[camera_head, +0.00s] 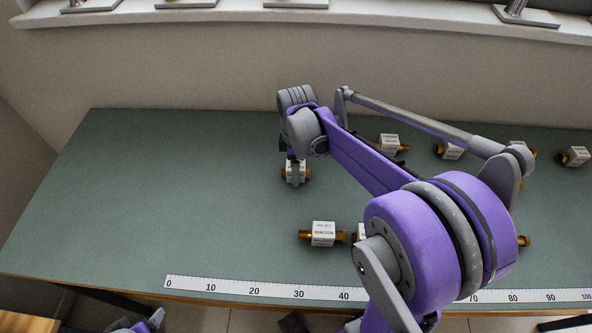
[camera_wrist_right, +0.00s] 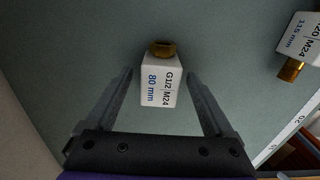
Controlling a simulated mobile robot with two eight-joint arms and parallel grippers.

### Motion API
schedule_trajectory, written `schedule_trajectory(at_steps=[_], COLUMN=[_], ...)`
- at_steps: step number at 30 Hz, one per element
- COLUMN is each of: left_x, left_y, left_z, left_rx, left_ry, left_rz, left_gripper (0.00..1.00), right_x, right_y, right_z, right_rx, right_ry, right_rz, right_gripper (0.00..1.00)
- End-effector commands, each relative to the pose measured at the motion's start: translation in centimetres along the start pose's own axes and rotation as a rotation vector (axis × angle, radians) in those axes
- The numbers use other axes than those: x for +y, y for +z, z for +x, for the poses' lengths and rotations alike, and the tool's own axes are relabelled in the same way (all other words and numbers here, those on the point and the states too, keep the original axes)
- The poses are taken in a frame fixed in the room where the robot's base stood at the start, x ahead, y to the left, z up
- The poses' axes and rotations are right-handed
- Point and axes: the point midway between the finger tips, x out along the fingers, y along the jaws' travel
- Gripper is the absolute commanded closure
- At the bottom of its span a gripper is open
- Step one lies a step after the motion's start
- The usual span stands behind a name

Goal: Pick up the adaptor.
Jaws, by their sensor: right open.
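An adaptor with brass ends and a white label block (camera_head: 294,174) lies on the green table, under my right gripper (camera_head: 294,165). In the right wrist view the same adaptor (camera_wrist_right: 158,82) reads "G1/2 | M24 80 mm". My right gripper's two fingers (camera_wrist_right: 160,90) are open, one on each side of the white block, with a gap to it on both sides. The adaptor's lower end is not seen in the wrist view. My left gripper is not clearly seen; only a purple and grey part of mine shows at the bottom left of the head view.
Another adaptor (camera_head: 323,234) lies nearer the ruler (camera_head: 250,287); it may be the one in the wrist view (camera_wrist_right: 298,40). Several more adaptors, such as one (camera_head: 389,144), lie to the right, partly behind my arm. The table's left half (camera_head: 130,200) is clear.

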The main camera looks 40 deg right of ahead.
Motion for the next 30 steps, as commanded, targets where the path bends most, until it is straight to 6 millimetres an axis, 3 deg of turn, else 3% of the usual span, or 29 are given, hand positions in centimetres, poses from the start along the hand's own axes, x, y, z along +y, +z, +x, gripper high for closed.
schedule_trajectory(at_steps=[5, 19, 30], left_x=[0.0, 0.0, 0.0], left_y=[-0.01, -0.01, -0.05], left_z=[-0.01, -0.01, -0.06], left_rx=[0.0, 0.0, 0.0], left_ry=[0.0, 0.0, 0.0], left_rz=[0.0, 0.0, 0.0], left_gripper=[0.18, 0.18, 0.18], right_x=[0.01, 0.01, 0.03], right_y=[-0.02, -0.02, -0.02], right_z=[-0.04, -0.07, -0.52], right_rx=[0.0, 0.0, 0.0], right_ry=[0.0, 0.0, 0.0], right_rz=[0.0, 0.0, 0.0], right_gripper=[0.16, 1.0, 1.0])
